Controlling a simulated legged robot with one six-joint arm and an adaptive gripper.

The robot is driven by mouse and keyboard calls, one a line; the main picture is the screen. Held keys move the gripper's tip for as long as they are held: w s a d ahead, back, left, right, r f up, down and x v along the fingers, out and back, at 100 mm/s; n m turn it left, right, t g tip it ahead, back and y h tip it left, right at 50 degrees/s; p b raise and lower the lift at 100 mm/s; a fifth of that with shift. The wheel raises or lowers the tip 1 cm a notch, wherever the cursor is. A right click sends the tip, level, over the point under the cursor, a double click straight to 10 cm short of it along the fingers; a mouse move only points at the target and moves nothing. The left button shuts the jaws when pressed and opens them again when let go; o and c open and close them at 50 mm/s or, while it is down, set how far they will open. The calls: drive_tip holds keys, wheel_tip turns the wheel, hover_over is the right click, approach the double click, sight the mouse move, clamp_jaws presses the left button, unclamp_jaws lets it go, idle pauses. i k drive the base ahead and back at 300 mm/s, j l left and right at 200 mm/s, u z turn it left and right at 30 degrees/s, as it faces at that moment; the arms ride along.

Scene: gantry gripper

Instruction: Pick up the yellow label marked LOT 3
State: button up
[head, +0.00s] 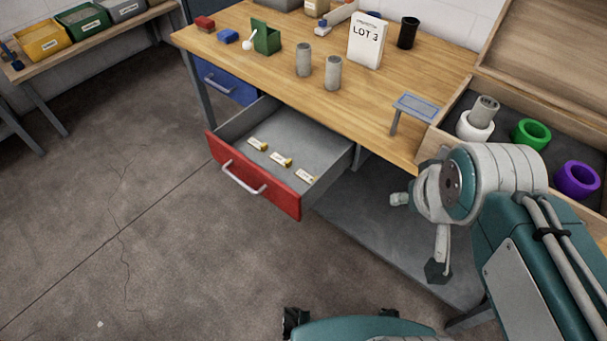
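A white card (367,42) reading LOT 3 stands upright on the workbench. My gripper (437,270) hangs low at the right, apart from the drawer. Only part of it shows, and I cannot tell its opening. No label is seen in it.
The wooden workbench (405,130) overhangs the drawer's rear. It carries two grey cylinders (318,70), a green box (266,38) and a black cup (408,32). An open wooden case (437,140) with colored rings is at the right. The floor left of the drawer is clear.

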sight(286, 163)
drive_tip(key=i+j, duration=0.25)
drive_tip(key=j, duration=0.15)
drive_tip(key=i+j, duration=0.25)
drive_tip(key=j, duration=0.15)
drive_tip(key=i+j, duration=0.25)
drive_tip(key=j, duration=0.15)
drive_tip(key=z, duration=0.05)
